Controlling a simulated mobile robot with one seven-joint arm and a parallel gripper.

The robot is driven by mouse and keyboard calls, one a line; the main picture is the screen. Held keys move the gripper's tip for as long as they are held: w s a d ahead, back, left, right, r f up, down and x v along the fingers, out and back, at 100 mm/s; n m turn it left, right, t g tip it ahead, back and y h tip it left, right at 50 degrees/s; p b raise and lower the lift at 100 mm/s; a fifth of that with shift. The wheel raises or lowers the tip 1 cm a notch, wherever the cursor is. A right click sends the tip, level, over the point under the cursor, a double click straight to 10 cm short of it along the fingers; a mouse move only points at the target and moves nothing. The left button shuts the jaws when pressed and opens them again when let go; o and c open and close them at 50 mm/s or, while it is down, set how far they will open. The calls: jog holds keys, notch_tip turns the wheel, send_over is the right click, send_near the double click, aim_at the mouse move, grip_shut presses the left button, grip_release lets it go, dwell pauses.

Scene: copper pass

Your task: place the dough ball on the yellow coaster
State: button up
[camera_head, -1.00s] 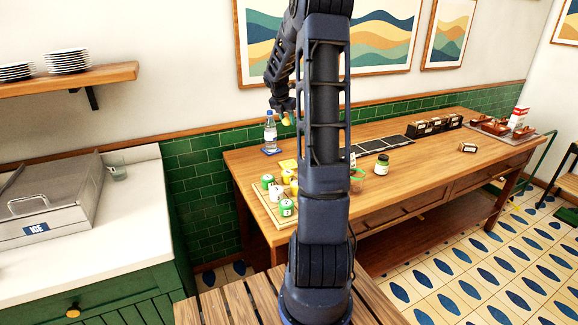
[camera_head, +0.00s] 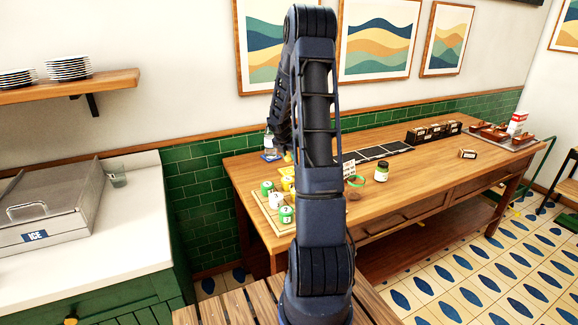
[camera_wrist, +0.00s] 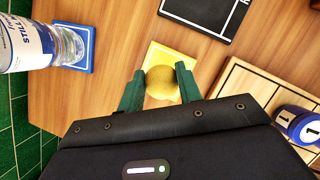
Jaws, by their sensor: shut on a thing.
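The dough ball (camera_wrist: 162,83) is a pale yellow ball between the fingertips of my gripper (camera_wrist: 160,88) in the wrist view. My gripper is shut on it. The yellow coaster (camera_wrist: 158,56) lies on the wooden table, directly behind the ball in the wrist view, and the ball and fingers cover part of it. The gap between ball and coaster is hard to judge. In the head view the ball shows as a small yellow spot (camera_head: 288,157) below my arm, and the coaster is mostly hidden there.
A water bottle (camera_wrist: 32,45) stands on a blue coaster (camera_wrist: 84,50) left of the yellow one. A dark mat (camera_wrist: 208,14) lies beyond.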

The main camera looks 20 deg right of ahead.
aim_at(289, 171)
jog(key=shift+f, duration=2.4)
jog(key=o, duration=1)
jog(key=shift+f, duration=0.15)
jog(key=s+a+r+m, duration=0.2)
jog(key=s+a+r, duration=0.1)
jog(key=r, duration=0.4)
jog(key=s+a+r+m, duration=0.2)
jog(key=s+a+r, duration=0.15)
jog(key=r, duration=0.35)
jog(key=s+a+r+m, duration=0.2)
jog(key=s+a+r, duration=0.15)
jog(key=r, duration=0.35)
jog(key=s+a+r+m+y, duration=0.1)
jog(key=s+a+r+m, duration=0.2)
jog(key=s+m, duration=0.3)
jog(key=s+a+r+m+t+y, duration=0.1)
jog(key=s+a+r+m, duration=0.2)
jog(key=s, duration=1.1)
jog(key=s+a+r+m+t+y, duration=0.1)
jog(key=s+a+r+m, duration=0.2)
jog(key=s+a+m, duration=0.4)
jog(key=shift+s+m+y, duration=0.3)
jog(key=shift+s+m, duration=1.1)
jog(key=shift+s, duration=0.7)
